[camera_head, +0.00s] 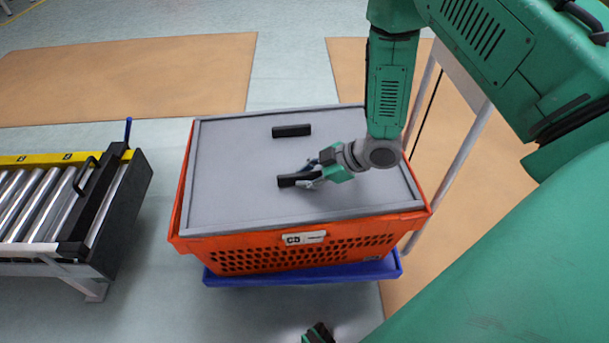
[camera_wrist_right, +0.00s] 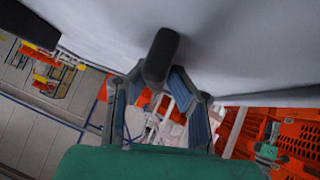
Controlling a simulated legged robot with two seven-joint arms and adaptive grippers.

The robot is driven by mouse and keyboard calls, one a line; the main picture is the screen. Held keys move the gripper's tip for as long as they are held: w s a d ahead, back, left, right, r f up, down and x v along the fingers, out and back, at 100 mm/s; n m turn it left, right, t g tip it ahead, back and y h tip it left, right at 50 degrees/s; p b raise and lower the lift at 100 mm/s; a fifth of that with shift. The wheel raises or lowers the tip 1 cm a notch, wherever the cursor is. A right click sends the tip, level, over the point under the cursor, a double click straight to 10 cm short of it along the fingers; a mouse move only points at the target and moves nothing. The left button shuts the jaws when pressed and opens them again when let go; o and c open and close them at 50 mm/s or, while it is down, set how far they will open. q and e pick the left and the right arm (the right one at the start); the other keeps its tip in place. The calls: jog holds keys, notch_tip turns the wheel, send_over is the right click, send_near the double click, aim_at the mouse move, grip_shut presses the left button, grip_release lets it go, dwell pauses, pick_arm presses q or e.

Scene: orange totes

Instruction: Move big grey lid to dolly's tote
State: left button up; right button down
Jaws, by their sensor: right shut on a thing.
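The big grey lid (camera_head: 240,165) lies over the top of an orange tote (camera_head: 235,258), which stands on a blue dolly (camera_head: 300,275). The lid has two black handles, a far one (camera_head: 291,131) and a near one (camera_head: 290,181). My right gripper (camera_head: 308,175) is shut on the near handle. In the right wrist view the handle (camera_wrist_right: 160,58) stands at the fingertips of the gripper (camera_wrist_right: 158,85), below the lid's grey surface (camera_wrist_right: 230,45). A small dark and green part at the bottom edge of the head view may be my left gripper (camera_head: 318,334); its fingers cannot be made out.
A roller conveyor (camera_head: 40,205) with a yellow edge stands at the left, apart from the tote. A metal frame (camera_head: 455,165) rises close at the tote's right. Tan mats (camera_head: 130,75) lie on the floor behind. Floor between conveyor and tote is clear.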

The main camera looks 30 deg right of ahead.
jog(key=shift+s+f, duration=0.1)
jog(key=shift+f, duration=0.05)
jog(key=c, duration=1.4)
grip_release()
jog(key=shift+f, duration=0.1)
jog(key=shift+s+d, duration=0.1)
jog(key=v, duration=1.1)
jog(key=shift+d+r, duration=0.15)
jog(key=shift+r, duration=0.2)
jog(key=shift+s, duration=0.2)
